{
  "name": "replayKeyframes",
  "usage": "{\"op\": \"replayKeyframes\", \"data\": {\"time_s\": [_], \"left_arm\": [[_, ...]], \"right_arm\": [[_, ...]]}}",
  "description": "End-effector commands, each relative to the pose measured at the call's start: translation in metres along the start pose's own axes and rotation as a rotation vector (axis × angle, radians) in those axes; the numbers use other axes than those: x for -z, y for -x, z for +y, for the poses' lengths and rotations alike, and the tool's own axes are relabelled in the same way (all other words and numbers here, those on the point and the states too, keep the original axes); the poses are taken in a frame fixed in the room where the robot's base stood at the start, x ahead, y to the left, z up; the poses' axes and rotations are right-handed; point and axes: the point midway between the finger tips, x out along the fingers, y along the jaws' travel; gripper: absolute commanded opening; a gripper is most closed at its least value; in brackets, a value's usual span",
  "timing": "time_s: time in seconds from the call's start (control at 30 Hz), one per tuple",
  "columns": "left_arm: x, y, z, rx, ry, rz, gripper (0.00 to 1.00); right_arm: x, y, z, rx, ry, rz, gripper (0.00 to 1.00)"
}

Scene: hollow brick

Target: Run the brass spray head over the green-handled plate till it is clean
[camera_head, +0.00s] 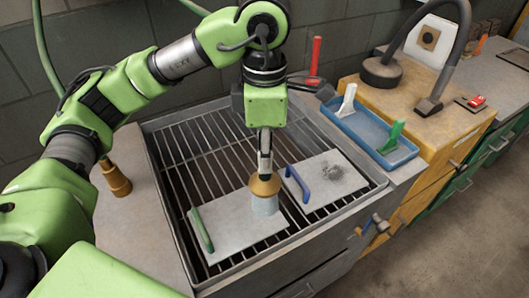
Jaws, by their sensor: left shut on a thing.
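My left gripper (265,152) points down over the grated sink, shut on the brass spray head (264,186). A pale bluish spray-like column shows below the head, over the right part of the green-handled plate (238,232). This plate lies flat on the grate, with its green handle (202,230) on its left side. Its visible face looks pale grey with no clear dark patch; the part under the head is partly hidden. A blue-handled plate (338,190) lies to the right with a dark smudge on it. My right gripper is out of view.
The grate (190,150) sits in a metal-rimmed basin. A stepped brass piece (115,181) stands on the left ledge. A blue tray (372,135) with white and green tools is at right. A red-handled tool (315,56) stands behind the basin.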

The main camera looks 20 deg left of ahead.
Motion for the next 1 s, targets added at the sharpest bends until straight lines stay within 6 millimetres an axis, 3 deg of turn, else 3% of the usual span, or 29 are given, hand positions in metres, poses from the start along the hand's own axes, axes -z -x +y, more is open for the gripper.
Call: {"op": "replayKeyframes", "data": {"time_s": [1.0], "left_arm": [[-0.013, 0.0, -0.024, -0.001, -0.001, -0.001, 0.0]], "right_arm": [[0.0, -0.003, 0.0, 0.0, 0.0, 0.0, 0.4]]}}
